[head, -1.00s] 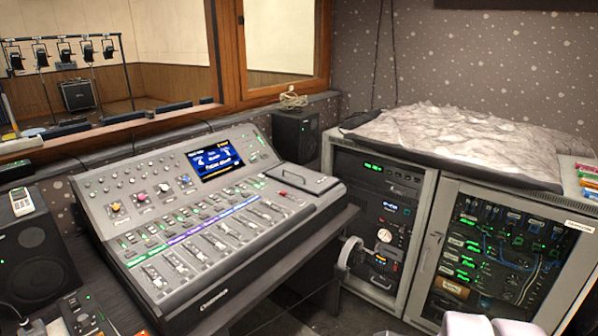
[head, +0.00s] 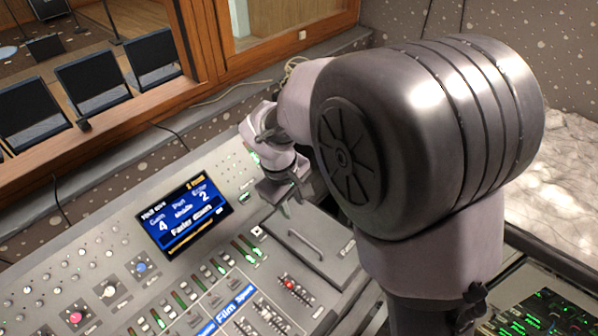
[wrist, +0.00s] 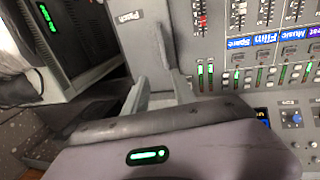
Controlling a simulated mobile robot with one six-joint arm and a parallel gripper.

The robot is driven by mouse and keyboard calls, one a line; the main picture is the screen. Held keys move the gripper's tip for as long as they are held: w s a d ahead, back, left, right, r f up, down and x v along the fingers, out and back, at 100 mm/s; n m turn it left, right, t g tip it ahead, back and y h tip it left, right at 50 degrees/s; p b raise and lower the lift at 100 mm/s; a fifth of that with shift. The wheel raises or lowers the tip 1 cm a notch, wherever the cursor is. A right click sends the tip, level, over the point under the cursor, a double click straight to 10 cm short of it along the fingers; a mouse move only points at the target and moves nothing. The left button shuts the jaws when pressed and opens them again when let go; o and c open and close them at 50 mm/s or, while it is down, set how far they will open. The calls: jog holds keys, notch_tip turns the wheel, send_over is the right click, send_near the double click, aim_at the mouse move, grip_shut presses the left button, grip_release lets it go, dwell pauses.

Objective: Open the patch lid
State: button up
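The patch lid (head: 322,262) is a grey flat panel at the right end of the mixing console, lying closed, with a raised bar handle (head: 304,244). In the wrist view the lid (wrist: 139,42) appears with its "Patch" label, partly hidden behind my gripper. My gripper (head: 289,203) is above the console near the lid's far-left corner, short of the handle in the head view. In the wrist view its two fingers (wrist: 158,85) are spread apart with nothing seen held between them. Whether a finger touches the lid cannot be told.
The console's screen (head: 187,217) and a red-capped fader (head: 291,286) are beside the lid. A wooden window frame (head: 215,60) rises behind. A rack (wrist: 60,35) with green lights stands beside the console. My arm hides much of the right side in the head view.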

jog(key=b, duration=0.2)
send_near(303, 240)
jog(key=f+b, duration=0.1)
jog(key=f, duration=0.4)
jog(key=w+d+f+b, duration=0.1)
jog(key=f, duration=0.1)
jog(key=shift+w+f+b, duration=0.1)
jog(key=shift+f+b, duration=0.2)
jog(key=shift+b, duration=0.05)
grip_shut()
dwell(0.6)
